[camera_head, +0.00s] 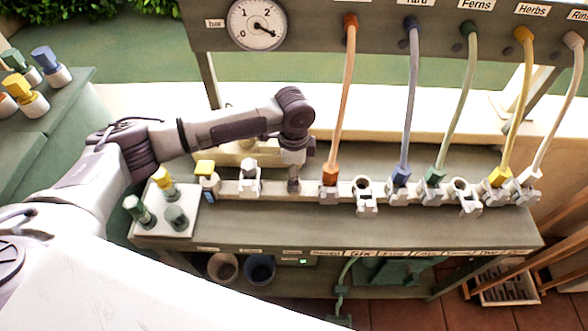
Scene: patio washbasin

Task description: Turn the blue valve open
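A blue fitting (401,176) sits on the pale manifold rail (334,190) at the lower end of a blue-grey hose (409,95). It is the blue part on the rail; its open or closed position is too small to read. My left arm reaches in from the left, and my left gripper (293,184) points down at the rail, left of the orange fitting (329,174) and well left of the blue one. Its fingers are too small to tell open from shut, and I cannot tell whether it touches anything. My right gripper is not in view.
A gauge (257,24) and several coloured hoses hang from the upper board. Green, yellow and blue knobbed pieces (46,61) stand at the left. A white tray (163,215) holds similar pieces. Two buckets (259,268) stand on the shelf below.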

